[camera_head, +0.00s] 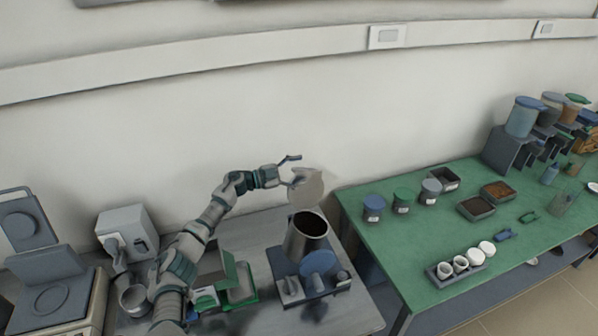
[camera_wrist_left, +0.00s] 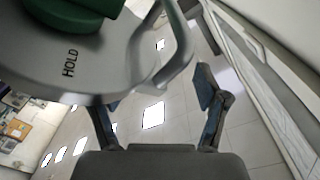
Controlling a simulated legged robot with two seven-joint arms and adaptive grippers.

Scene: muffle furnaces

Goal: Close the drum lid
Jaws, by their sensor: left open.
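A grey metal drum (camera_head: 303,243) stands on the bench with its dark mouth open. Its round pale lid (camera_head: 309,190) is raised steeply above the mouth at the wall side. My left gripper (camera_head: 294,169) is open beside the upper left of the lid, fingers spread. In the left wrist view the lid (camera_wrist_left: 75,65) fills the upper left, with the word HOLD and a green part (camera_wrist_left: 75,14). A curved handle (camera_wrist_left: 178,60) at its edge lies ahead of my open fingers (camera_wrist_left: 155,88), and the gripper holds nothing. My right gripper is not in view.
A blue disc (camera_head: 319,263) and small fittings are in front of the drum. A green box (camera_head: 238,280) and a white machine (camera_head: 127,232) are to the left. A green table (camera_head: 470,240) with jars and trays stands right. The wall is close behind.

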